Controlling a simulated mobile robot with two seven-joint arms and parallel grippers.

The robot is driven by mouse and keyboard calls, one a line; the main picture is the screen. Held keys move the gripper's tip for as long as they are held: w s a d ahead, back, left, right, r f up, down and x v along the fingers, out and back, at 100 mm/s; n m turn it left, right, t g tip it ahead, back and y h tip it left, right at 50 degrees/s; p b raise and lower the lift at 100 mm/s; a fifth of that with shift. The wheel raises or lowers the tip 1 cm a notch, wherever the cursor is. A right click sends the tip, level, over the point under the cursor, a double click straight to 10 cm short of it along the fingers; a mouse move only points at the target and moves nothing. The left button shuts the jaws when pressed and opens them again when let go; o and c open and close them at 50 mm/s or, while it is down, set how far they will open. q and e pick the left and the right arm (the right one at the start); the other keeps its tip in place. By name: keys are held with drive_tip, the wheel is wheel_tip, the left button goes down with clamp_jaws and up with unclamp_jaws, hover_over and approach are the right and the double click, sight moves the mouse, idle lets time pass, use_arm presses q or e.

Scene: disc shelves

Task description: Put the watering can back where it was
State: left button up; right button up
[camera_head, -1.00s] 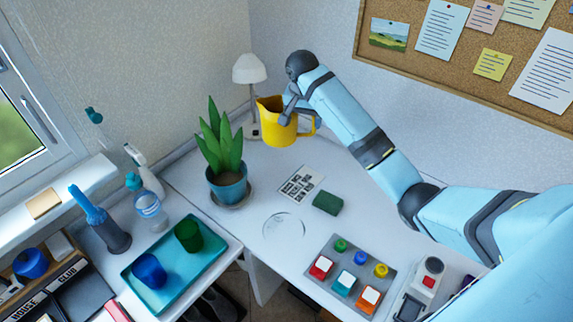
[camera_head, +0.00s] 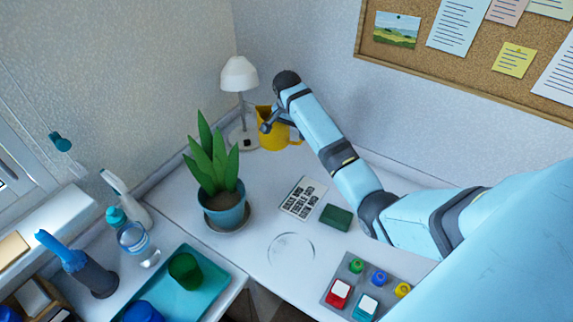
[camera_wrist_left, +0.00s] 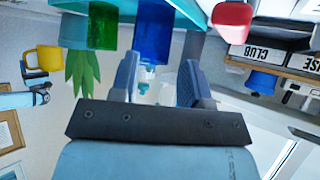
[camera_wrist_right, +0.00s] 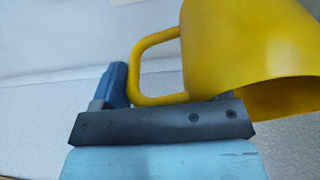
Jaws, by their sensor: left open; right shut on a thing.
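The yellow watering can (camera_head: 271,139) is at the back corner of the desk, just right of the white lamp (camera_head: 239,75). It looks upright, on or very close to the desk top; I cannot tell if it touches. My right gripper (camera_head: 268,124) is shut on the can. In the right wrist view, the can (camera_wrist_right: 245,45) fills the upper right, with its loop handle beside one blue finger; the other finger is hidden. My left gripper (camera_wrist_left: 158,75) is open and empty, seen only in the left wrist view.
A potted plant (camera_head: 223,213) stands in front of the lamp. A keypad-like card (camera_head: 303,197), a green block (camera_head: 336,217), a clear disc (camera_head: 291,250) and a button panel (camera_head: 350,279) lie on the desk. A teal tray (camera_head: 207,292) holds cups at front left.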

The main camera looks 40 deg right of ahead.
wheel_tip(320, 180, down, 15)
drive_tip(key=shift+f, duration=0.2)
idle(0.3)
drive_tip(key=shift+f, duration=0.15)
drive_tip(key=o, duration=1.3)
